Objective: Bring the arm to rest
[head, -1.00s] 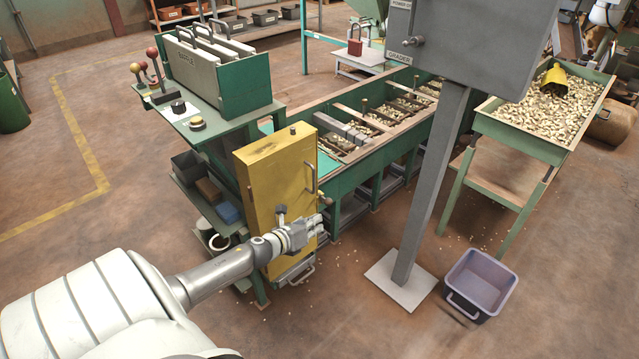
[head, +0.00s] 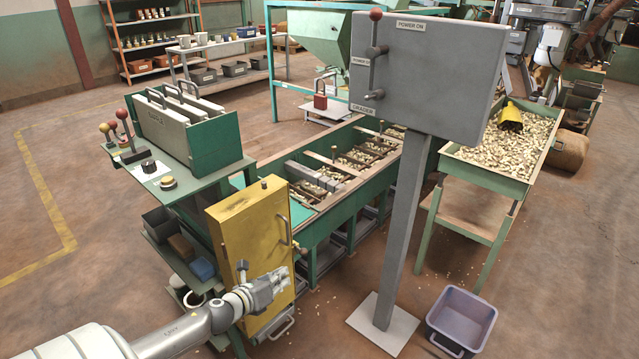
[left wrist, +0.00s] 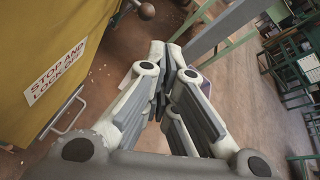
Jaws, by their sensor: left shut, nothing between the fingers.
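My left gripper (head: 272,288) is in the lower left of the head view, in front of the yellow cabinet (head: 243,245). In the left wrist view its fingers (left wrist: 172,82) are closed together with nothing between them. The yellow cabinet also fills the left of that view (left wrist: 40,45), with a red-lettered "STOP AND LOCK OFF" label (left wrist: 56,72); the gripper is beside it. I cannot tell the exact gap between them. My right gripper is not in either view.
A grey power box (head: 425,75) stands on a post (head: 402,235). A purple-grey bin (head: 462,318) is on the floor at its right. A green hopper table of nuts (head: 505,150) stands further right. The green sorting bench (head: 335,205) lies behind the cabinet. Open floor is at the right.

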